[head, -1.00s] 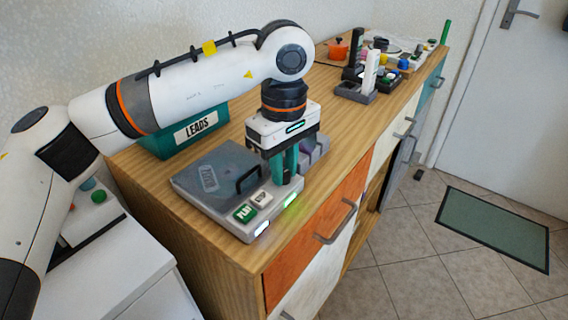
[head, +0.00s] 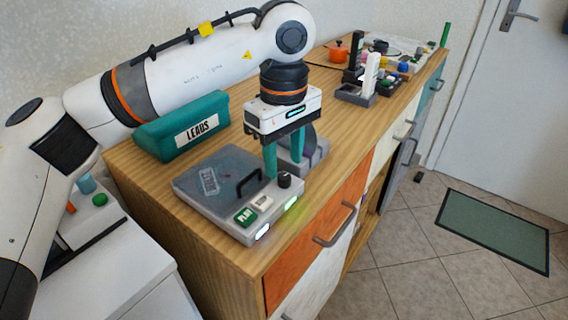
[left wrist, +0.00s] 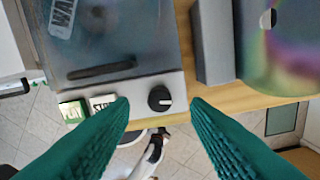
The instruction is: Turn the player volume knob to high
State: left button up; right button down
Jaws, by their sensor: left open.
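The grey player (head: 215,205) sits on the near end of the wooden cabinet. Its dark round volume knob (head: 284,180) is on the front right corner. In the left wrist view the knob (left wrist: 160,98) shows a white mark pointing right. The green PLAY button (head: 245,217) and white STOP button (head: 262,202) are beside it. My left gripper (head: 284,168) points down, open and empty, above and just behind the knob. In the left wrist view the knob appears between its teal fingertips, apart from both. My right gripper is out of view.
A teal LEADS box (head: 185,130) stands behind the player. A grey stand with a disc (head: 308,155) is close to the right of the fingers. A green light (head: 291,203) glows on the player's front. Further along are a grey holder (head: 356,95) and an orange pot (head: 338,50).

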aim_at(284, 175)
pick_arm(q)
notch_tip(284, 175, up, 9)
jog(key=p, duration=0.1)
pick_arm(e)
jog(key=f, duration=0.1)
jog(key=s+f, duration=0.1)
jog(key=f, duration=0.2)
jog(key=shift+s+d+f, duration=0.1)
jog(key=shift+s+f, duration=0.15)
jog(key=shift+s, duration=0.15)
